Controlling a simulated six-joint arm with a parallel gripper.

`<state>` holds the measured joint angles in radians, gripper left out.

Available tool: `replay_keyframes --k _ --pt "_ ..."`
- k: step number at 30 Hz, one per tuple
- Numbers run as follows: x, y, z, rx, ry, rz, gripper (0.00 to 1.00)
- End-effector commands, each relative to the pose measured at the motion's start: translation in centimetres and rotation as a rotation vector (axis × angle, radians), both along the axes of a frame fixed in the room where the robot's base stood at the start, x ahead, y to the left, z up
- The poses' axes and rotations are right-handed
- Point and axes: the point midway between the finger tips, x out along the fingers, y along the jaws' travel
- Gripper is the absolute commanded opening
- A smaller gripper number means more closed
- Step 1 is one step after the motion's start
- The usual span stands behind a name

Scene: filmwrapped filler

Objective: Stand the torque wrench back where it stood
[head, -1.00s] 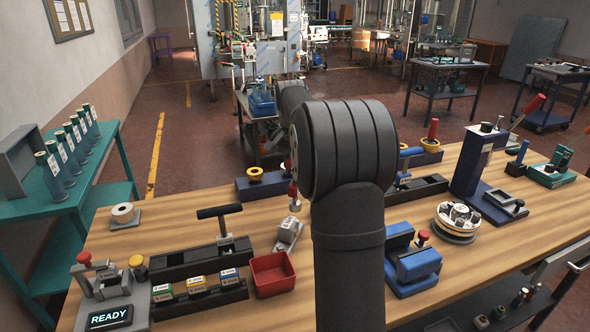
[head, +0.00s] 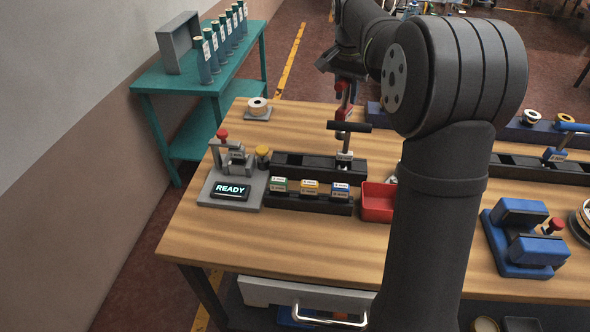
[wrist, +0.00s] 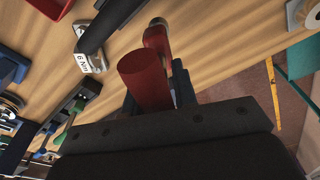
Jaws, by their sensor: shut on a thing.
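My gripper (head: 346,88) is shut on a red tool (head: 342,114), apparently the torque wrench, at the back of the bench. In the wrist view the tool's thick red end (wrist: 145,80) is close to the camera, and a thinner red part with a metal tip reaches beyond it. The fingers hide part of it. In the head view it hangs just behind a black T-handled tool (head: 349,127), which stands upright in a black rail (head: 300,163). In the wrist view that black tool carries a "6 Nm" label (wrist: 84,61). I cannot tell whether the two touch.
A fixture with a READY display (head: 230,191), several small labelled boxes (head: 309,188) and a red bin (head: 377,203) are in front. A tape roll (head: 257,106) lies at the back left. A blue-handled tool (head: 570,127) stands right. The bench's front left is bare.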

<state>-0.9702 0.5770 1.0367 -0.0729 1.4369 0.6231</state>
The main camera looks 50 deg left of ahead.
Motion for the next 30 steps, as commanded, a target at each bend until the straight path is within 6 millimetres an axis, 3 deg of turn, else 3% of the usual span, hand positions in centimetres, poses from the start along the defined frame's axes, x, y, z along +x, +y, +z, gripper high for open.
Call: replay_keyframes --k 1,4,9,12,16,24,30 --pt "-1.9 1.3 0.2 0.001 -0.001 0.029 0.0" --pt "-5.3 2.9 0.5 0.001 -0.001 0.101 0.0" --pt "-10.3 3.6 1.5 0.001 -0.002 0.289 0.0" --pt "-12.2 3.7 1.8 0.001 -0.002 0.372 0.0" --pt "-13.4 3.7 1.3 -0.001 0.0 0.425 0.0" --pt "-13.5 3.7 -3.4 -0.002 0.0 0.433 0.0" --pt "-13.5 3.7 -4.9 -0.001 -0.001 0.432 0.0"
